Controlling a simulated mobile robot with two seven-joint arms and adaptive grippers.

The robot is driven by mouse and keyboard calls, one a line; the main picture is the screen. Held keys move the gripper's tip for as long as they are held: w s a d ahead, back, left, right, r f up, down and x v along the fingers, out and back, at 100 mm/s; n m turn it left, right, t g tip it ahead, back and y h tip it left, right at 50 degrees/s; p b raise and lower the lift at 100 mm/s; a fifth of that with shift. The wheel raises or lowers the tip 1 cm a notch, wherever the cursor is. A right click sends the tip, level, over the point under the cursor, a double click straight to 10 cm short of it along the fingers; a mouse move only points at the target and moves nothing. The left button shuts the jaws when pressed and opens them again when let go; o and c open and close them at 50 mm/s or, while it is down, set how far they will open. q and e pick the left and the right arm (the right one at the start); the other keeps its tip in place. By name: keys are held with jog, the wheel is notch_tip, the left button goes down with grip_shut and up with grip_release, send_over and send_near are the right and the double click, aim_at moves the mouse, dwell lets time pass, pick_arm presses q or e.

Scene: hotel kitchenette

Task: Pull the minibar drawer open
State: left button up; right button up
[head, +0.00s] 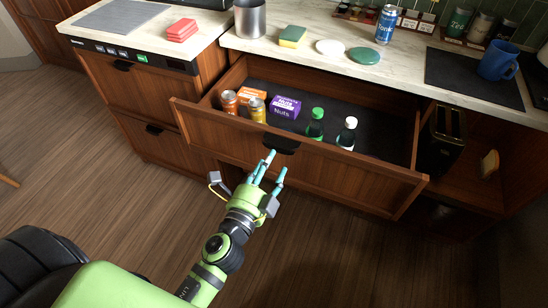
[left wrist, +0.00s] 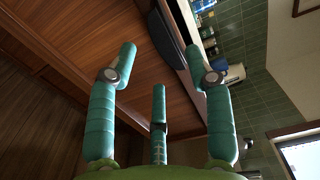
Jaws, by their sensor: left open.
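The minibar drawer (head: 300,165) stands pulled out from the wooden cabinet, with its contents visible. Its black handle (head: 281,145) sits at the middle of the front's upper edge. It also shows as a dark bar in the left wrist view (left wrist: 167,38). My left gripper (head: 272,170) is just in front of and below the handle. Its teal fingers are spread and hold nothing; whether one touches the handle I cannot tell. In the left wrist view the open fingers (left wrist: 160,60) point at the wooden drawer front. My right gripper is not in view.
The drawer holds orange and yellow cans (head: 257,110), a purple nuts box (head: 286,106) and bottles (head: 315,124). The counter (head: 260,42) above bears a sponge (head: 292,37), a blue can (head: 387,24) and a blue mug (head: 497,62). The floor (head: 330,245) before the drawer is clear.

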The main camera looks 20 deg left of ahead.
pick_arm(q)
jog(key=shift+s, duration=2.1)
